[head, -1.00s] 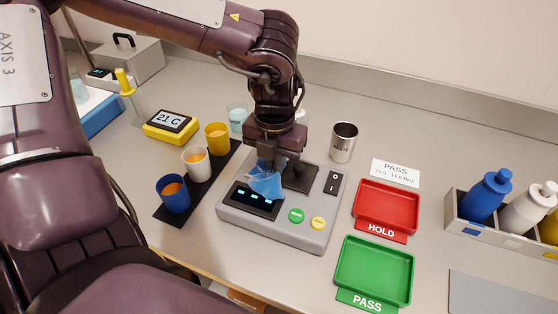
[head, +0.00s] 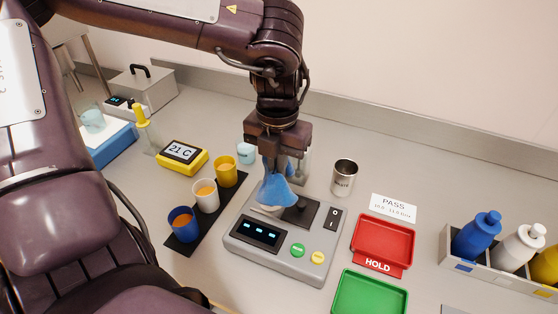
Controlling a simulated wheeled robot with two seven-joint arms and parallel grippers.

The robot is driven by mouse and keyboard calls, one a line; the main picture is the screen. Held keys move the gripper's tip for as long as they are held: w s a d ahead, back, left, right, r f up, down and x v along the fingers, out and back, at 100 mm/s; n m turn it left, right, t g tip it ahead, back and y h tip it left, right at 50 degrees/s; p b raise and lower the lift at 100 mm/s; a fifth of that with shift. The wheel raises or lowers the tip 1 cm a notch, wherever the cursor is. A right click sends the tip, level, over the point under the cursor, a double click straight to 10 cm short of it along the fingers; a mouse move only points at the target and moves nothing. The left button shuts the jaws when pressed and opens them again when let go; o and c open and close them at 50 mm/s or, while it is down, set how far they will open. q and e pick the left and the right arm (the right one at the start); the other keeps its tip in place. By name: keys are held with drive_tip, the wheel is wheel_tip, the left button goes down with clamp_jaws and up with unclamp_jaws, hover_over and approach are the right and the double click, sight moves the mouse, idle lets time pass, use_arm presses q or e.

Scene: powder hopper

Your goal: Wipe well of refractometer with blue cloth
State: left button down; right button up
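The refractometer (head: 272,262) is a grey box on the bench with a lit dark display, a green and a yellow button, and a black part at its back. My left gripper (head: 275,168) points down above its back left part, shut on the blue cloth (head: 277,190). The cloth hangs from the fingers and its lower edge is at a pale round spot on the top, likely the well, mostly covered by the cloth. I cannot tell whether the cloth presses on it. My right gripper is not in view.
Blue, white and yellow cups (head: 205,196) of orange liquid stand on a black strip at left. A steel cup (head: 344,178) stands behind right. The red HOLD tray (head: 382,241) and green PASS tray (head: 370,296) lie at right. A bottle rack (head: 495,272) is far right.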

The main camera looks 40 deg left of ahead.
use_arm(q)
drive_tip(key=shift+r, duration=0.1)
wheel_tip(320, 180, up, 10)
drive_tip(key=p, duration=0.7)
drive_tip(key=shift+p, duration=0.4)
